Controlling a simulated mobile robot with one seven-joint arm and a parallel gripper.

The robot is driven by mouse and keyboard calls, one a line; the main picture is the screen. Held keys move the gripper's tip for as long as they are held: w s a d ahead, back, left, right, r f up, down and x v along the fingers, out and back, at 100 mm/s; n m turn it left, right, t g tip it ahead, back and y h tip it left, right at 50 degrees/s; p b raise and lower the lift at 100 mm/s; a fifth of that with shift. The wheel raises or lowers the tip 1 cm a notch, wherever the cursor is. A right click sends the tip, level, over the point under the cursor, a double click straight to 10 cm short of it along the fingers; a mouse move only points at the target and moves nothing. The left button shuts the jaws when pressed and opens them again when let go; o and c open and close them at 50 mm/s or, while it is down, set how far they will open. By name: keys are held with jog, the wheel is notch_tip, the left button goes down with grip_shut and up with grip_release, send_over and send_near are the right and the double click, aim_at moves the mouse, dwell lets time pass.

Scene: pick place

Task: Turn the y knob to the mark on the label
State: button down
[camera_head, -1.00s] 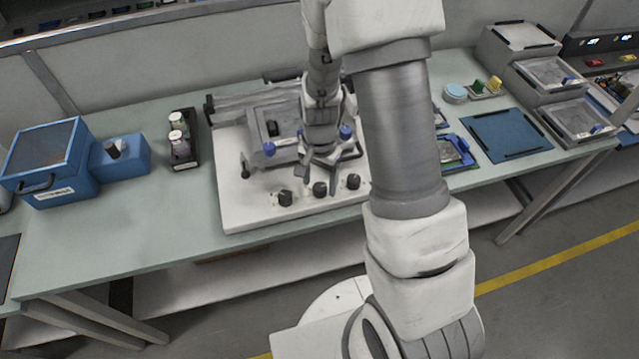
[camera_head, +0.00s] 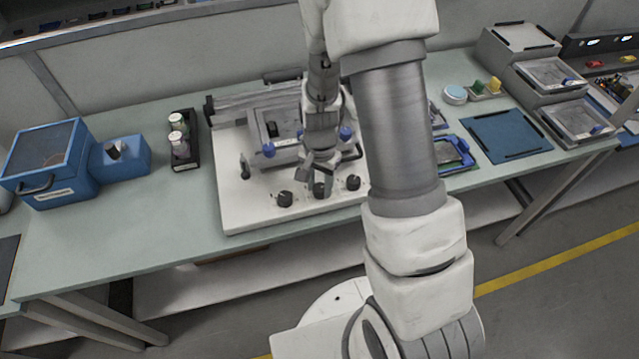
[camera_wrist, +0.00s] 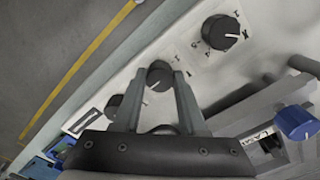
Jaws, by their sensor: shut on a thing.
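Three black knobs stand in a row along the front of the white board (camera_head: 240,205). My gripper (camera_head: 319,183) is down at the middle knob (camera_head: 319,192), which I take to be the y knob. In the wrist view, my gripper (camera_wrist: 160,73) has a fingertip on each side of this middle knob (camera_wrist: 159,76) and is shut on it. The knob has a white pointer line; small label marks beside it are partly hidden and too small to read. The left knob (camera_head: 285,199) shows in the wrist view (camera_wrist: 220,31) beside an X. The right knob (camera_head: 353,182) is free.
Blue-knobbed clamps and a grey fixture (camera_head: 285,125) stand on the board behind the knobs. A black rack with bottles (camera_head: 183,140) and a blue box (camera_head: 48,160) are at left. A blue mat (camera_head: 507,135) and grey trays (camera_head: 575,120) are at right.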

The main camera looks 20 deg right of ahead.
aim_at(320, 188)
jog(key=shift+n, duration=0.3)
jog(key=n+b, duration=0.1)
jog(key=n, duration=0.2)
jog(key=shift+b, duration=0.4)
jog(key=n+b, duration=0.1)
jog(key=n, duration=0.4)
dwell(0.3)
jog(key=shift+c, duration=2.3)
grip_release()
notch_tip(320, 188, up, 18)
jog(key=p, duration=0.1)
jog(key=shift+f+p, duration=0.25)
jog(key=shift+p, duration=0.05)
